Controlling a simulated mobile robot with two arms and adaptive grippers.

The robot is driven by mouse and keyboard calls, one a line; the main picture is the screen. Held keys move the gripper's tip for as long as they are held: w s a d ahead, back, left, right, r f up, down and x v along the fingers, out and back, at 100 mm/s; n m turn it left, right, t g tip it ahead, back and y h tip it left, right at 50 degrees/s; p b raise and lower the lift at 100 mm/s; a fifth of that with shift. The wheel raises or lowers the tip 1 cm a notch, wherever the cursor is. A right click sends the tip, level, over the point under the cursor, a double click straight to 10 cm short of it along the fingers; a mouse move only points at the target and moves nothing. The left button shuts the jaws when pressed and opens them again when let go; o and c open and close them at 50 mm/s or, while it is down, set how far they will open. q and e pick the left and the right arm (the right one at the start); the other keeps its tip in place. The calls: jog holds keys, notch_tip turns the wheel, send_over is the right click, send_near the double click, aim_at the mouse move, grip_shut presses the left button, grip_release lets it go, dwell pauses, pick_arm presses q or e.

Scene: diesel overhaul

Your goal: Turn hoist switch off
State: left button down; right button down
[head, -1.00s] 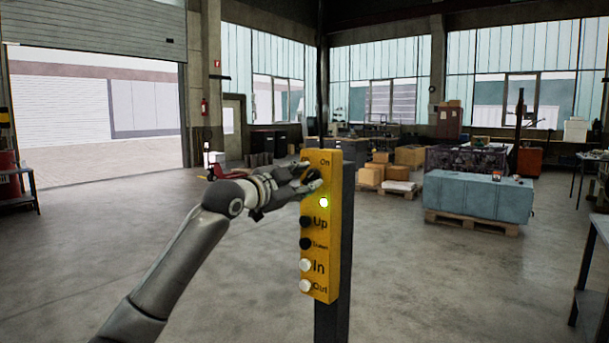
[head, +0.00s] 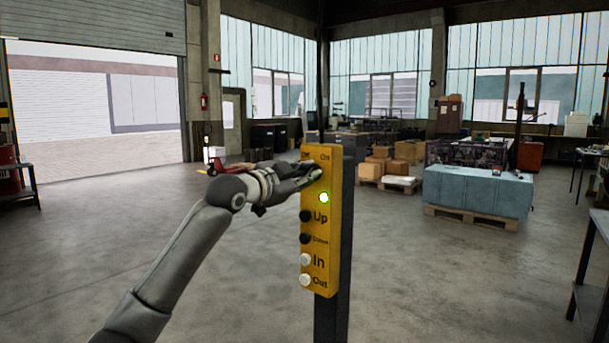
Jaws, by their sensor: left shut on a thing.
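The yellow hoist control box (head: 334,230) is fixed upright on a dark post (head: 346,200) in the middle of the head view. My right gripper is not in view.
A blue crate (head: 478,192) on a wooden pallet stands at the right, with cardboard boxes (head: 408,151) behind it. A dark table (head: 590,270) edges in at the lower right. The floor around the post is clear.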

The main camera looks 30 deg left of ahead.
pick_arm(q)
jog(key=n+p, duration=0.7)
jog(key=n, duration=0.6)
jog(key=shift+r, duration=0.1)
jog(key=shift+n+p, duration=1.3)
jog(key=shift+n, duration=1.1)
jog(key=c, duration=1.4)
grip_release()
jog(key=shift+c, duration=0.2)
